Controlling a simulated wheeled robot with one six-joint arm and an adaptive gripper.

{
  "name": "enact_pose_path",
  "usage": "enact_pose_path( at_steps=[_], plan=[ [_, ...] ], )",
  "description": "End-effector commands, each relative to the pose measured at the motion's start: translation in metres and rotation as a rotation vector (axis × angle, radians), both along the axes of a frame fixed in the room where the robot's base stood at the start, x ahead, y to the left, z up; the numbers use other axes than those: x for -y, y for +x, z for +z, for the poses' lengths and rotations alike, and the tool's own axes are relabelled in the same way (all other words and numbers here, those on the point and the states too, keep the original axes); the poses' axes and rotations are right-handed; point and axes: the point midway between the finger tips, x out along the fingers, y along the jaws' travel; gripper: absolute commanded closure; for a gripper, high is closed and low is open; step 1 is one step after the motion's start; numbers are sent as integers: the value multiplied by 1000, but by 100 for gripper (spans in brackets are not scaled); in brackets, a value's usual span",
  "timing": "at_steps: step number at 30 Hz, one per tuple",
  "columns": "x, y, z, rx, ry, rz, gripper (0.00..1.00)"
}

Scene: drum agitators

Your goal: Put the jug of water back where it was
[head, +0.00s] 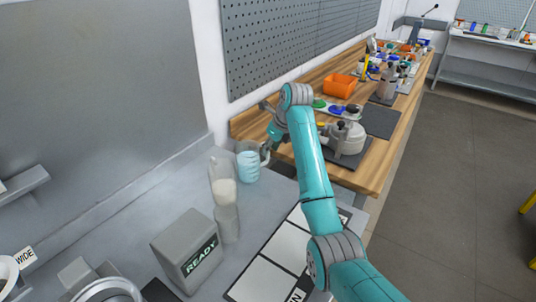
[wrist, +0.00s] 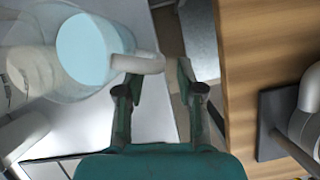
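The jug of water (head: 248,164) is clear with pale blue water in it. It stands upright on the grey bench top near the back wall, close to the wooden bench. In the wrist view the jug (wrist: 92,48) is at the upper left, its pale handle pointing right. My gripper (head: 268,147) is at the handle side of the jug. In the wrist view my gripper (wrist: 160,82) has its two fingers apart, with the handle's end at the gap between them. A gap shows between the handle and the right finger. I cannot tell whether the left finger touches the handle.
A clear vessel with white contents (head: 224,190) stands just left of the jug. A grey box marked READY (head: 188,250) is nearer. White panels (head: 262,279) lie at the front right. The wooden bench (head: 374,172) holds a metal pot (head: 345,138) and an orange bin (head: 339,85).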

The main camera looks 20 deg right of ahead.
Motion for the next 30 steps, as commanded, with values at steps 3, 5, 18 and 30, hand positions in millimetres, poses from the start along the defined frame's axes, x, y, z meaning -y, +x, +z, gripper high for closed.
enact_pose_path(
  at_steps=[3, 5, 18, 30],
  plan=[
    [5, -9, 24, 2, 0, -2, 63],
    [7, -13, 34, 2, 0, -2, 63],
    [13, -27, 69, -1, 0, 0, 63],
    [13, -27, 69, -1, 0, 0, 63]
  ],
)
